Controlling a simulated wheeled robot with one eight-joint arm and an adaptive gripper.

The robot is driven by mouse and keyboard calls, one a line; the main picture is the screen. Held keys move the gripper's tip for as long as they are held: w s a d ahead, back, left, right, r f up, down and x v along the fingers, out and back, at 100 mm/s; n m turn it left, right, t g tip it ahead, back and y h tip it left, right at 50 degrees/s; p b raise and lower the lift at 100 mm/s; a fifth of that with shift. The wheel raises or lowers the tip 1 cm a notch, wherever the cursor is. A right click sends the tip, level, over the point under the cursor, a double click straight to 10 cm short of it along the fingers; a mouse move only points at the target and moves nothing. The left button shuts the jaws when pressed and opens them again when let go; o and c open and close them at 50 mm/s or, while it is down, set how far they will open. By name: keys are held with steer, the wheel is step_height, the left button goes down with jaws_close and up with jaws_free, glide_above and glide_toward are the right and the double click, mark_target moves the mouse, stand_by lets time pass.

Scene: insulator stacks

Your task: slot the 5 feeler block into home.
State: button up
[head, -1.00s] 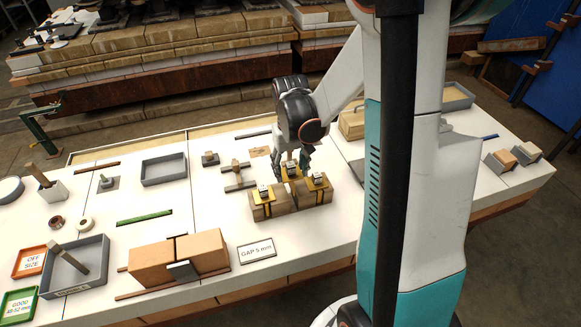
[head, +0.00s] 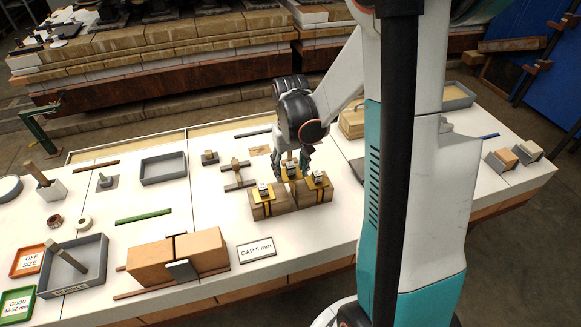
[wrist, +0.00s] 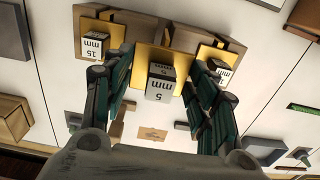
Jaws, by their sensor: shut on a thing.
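The 5 feeler block (wrist: 160,82) has a grey top marked "5 mm" and a gold plate. It is at the middle of the wooden rack (head: 320,194), between two other gold-plated blocks. My gripper (wrist: 160,72) is shut on it, one finger on each side by the gold plate. In the head view the 5 block (head: 290,171) shows just below my fingers. The 15 mm block (wrist: 93,42) is on the left in the wrist view. The third block (wrist: 222,72) is partly hidden by my right finger. I cannot tell whether the 5 block is fully seated.
A "GAP 5 mm" card (head: 257,249) lies in front of the rack. Two large tan blocks (head: 180,255) stand at front left. A small wooden cross-shaped piece (head: 238,176) is left of the rack. Grey trays (head: 163,168) lie farther off.

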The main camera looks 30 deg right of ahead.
mark_target(290, 181)
steer(key=shift+f+b, duration=2.45)
steer(key=shift+f, duration=0.6)
steer(key=o, duration=1)
step_height(290, 181, up, 12)
